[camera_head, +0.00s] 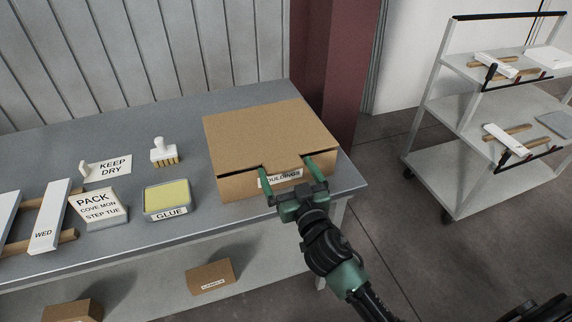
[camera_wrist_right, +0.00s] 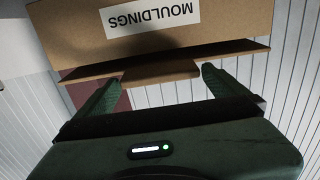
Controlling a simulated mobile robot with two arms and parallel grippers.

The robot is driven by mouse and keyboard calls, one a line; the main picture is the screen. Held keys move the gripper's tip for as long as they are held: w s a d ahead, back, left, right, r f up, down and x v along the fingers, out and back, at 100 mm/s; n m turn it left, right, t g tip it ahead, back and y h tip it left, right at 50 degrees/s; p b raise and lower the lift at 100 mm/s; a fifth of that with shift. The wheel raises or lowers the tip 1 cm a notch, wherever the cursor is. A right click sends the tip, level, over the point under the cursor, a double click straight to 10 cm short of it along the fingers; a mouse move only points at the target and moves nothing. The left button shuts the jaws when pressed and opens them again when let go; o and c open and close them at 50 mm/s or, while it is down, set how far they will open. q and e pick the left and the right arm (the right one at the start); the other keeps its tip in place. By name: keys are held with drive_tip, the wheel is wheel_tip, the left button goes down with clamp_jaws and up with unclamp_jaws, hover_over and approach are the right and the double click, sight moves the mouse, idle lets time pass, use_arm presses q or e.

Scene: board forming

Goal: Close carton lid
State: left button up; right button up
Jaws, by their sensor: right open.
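The brown cardboard carton (camera_head: 238,187) stands on the grey bench near its right end, with a white MOULDINGS label on its front. Its lid (camera_head: 265,130) lies over the top almost flat, with a dark narrow gap along the front edge. In the right wrist view the carton (camera_wrist_right: 70,30) appears upside down, with the lid (camera_wrist_right: 150,72) a little apart from it and a tab at the lid's middle. My right gripper (camera_head: 287,167) is open at the lid's front edge, its fingers (camera_wrist_right: 158,80) on either side of the tab. Whether they touch the lid I cannot tell. My left gripper is out of view.
Left of the carton are a glue pad (camera_head: 167,196), a stamp (camera_head: 164,152), a PACK sign (camera_head: 97,206) and a KEEP DRY card (camera_head: 109,168). A dark red post (camera_head: 335,60) stands behind the carton. A shelf trolley (camera_head: 470,170) stands at right across open floor.

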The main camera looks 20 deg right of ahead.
drive_tip(key=shift+w, duration=0.6)
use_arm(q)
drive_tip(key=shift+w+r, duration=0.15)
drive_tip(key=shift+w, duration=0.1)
use_arm(e)
drive_tip(key=c, duration=1.8)
wheel_tip(320, 180, down, 3)
drive_tip(key=b, duration=0.5)
drive_tip(key=shift+r+t+b, duration=0.1)
drive_tip(key=shift+t+b, duration=0.25)
drive_tip(key=shift+t, duration=0.05)
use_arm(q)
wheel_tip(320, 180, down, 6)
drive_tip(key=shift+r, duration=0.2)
use_arm(e)
drive_tip(key=shift+s+r, duration=0.1)
drive_tip(key=shift+r, duration=0.05)
drive_tip(key=o, duration=1.8)
